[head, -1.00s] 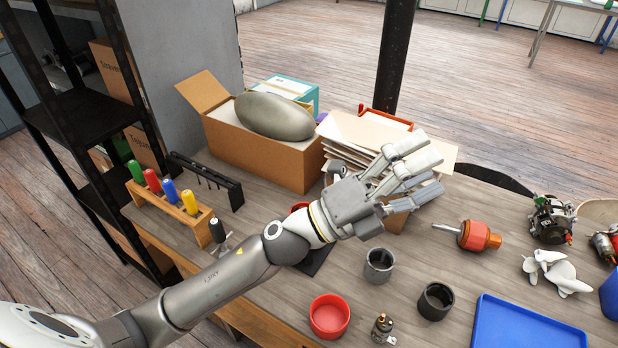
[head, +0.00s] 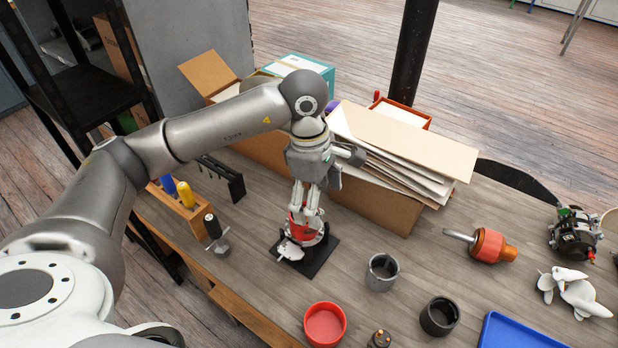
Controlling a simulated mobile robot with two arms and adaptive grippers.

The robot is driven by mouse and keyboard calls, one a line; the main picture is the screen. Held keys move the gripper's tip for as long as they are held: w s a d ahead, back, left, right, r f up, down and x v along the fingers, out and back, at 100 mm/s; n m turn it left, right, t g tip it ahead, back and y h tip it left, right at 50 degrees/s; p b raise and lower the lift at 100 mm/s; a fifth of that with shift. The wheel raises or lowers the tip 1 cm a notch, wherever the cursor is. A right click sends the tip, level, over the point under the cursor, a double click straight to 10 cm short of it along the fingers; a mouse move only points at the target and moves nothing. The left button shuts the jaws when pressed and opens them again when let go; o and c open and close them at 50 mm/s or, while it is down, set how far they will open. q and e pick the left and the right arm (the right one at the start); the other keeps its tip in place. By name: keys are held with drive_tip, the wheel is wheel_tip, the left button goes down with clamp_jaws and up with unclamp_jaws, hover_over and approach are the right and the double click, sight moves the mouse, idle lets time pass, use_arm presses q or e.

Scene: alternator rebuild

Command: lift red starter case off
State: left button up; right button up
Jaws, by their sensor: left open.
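The red starter case (head: 297,231) stands on a black stand (head: 318,262) near the middle of the workbench, and it shows only in part. My left gripper (head: 306,217) points down over it with open fingers on either side of the red part. I cannot tell whether the fingers touch it. A silvery metal piece (head: 290,250) shows at the foot of the case. My right gripper is out of view.
A grey cup (head: 381,272), a dark ring (head: 439,316) and a red cup (head: 325,325) stand to the right and front. A carton of papers (head: 392,205) is close behind. An orange rotor (head: 487,246) and white propeller (head: 575,291) lie at right.

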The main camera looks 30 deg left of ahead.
use_arm(q)
drive_tip(key=a, duration=0.1)
drive_tip(key=a+y, duration=0.1)
drive_tip(key=w+a, duration=0.1)
drive_tip(key=shift+a+r+y, duration=0.25)
drive_tip(key=shift+r+y, duration=0.05)
drive_tip(key=shift+r, duration=0.05)
drive_tip(key=shift+a+f, duration=0.15)
wheel_tip(320, 180, down, 10)
drive_tip(key=shift+s+f+p, duration=0.1)
drive_tip(key=shift+f+p, duration=0.1)
drive_tip(key=shift+p, duration=1)
drive_tip(key=shift+c, duration=0.3)
drive_tip(key=c, duration=1.6)
drive_tip(key=shift+r, duration=0.3)
drive_tip(key=shift+r, duration=0.1)
drive_tip(key=shift+r, duration=0.55)
